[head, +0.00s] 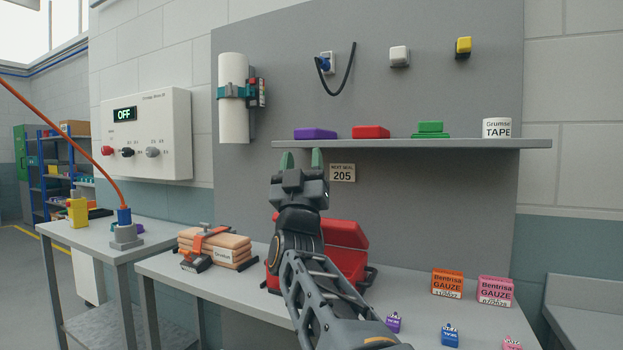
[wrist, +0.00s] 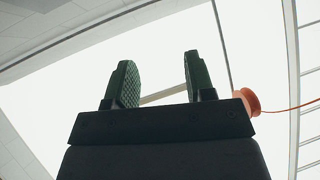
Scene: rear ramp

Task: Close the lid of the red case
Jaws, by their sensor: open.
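The red case (head: 349,261) stands on the table behind my arm in the head view. Its lid (head: 344,233) appears raised and leaning back, and my arm hides much of the left part of the case. My gripper (head: 302,160) is raised above the case, in front of the grey panel, with its fingers pointing up. In the wrist view my gripper (wrist: 157,82) has its two green fingers apart with nothing between them. The wrist view looks up at the ceiling and does not show the case.
A strapped stack of tan packs (head: 228,246) lies left of the case. A shelf (head: 440,144) with small boxes and tape juts out near gripper height. The table between case and gauze is clear.

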